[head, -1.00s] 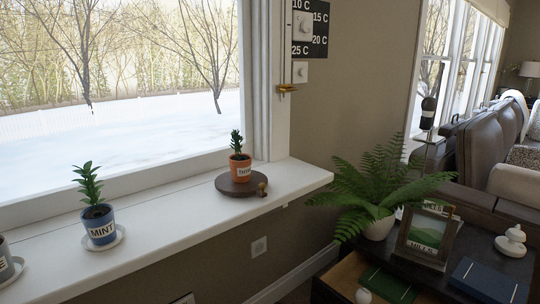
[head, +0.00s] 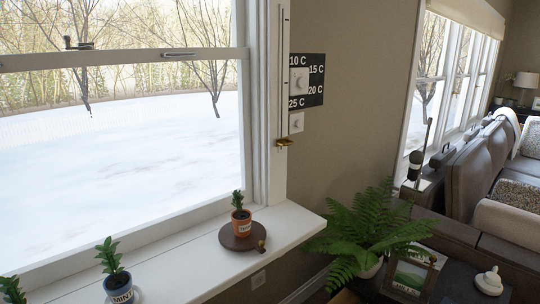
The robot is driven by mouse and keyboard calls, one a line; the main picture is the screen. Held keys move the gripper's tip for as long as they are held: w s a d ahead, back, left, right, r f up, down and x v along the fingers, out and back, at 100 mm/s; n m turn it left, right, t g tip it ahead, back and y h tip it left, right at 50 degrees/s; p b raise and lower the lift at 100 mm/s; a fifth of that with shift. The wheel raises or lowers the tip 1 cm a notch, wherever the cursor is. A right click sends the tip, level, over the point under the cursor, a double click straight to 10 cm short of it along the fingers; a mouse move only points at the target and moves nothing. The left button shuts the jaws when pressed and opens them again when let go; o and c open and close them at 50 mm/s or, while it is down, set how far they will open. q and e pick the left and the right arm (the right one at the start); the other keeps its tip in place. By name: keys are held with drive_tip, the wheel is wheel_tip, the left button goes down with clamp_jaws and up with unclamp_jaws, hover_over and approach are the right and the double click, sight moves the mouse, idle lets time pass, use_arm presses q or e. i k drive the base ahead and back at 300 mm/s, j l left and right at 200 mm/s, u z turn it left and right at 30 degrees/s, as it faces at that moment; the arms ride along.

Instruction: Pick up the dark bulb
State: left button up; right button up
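No thing shows clearly as a dark bulb in the head view. A small brown knob-shaped thing (head: 262,246) stands on the white windowsill at the right edge of a dark round disc (head: 229,237). I cannot tell whether it is the bulb. An orange labelled pot (head: 241,224) with a small green plant stands on the disc. Neither of my grippers is in view.
A blue MINT pot (head: 119,286) stands on the windowsill (head: 292,222) at the lower left. A fern (head: 362,226), a framed picture (head: 408,275) and a white ornament (head: 489,281) stand on a dark cabinet at right. A sofa (head: 470,185) is behind.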

sight(416, 158)
drive_tip(key=i+l+z, duration=0.1)
drive_tip(key=i+z, duration=0.9)
drive_tip(key=z, duration=0.15)
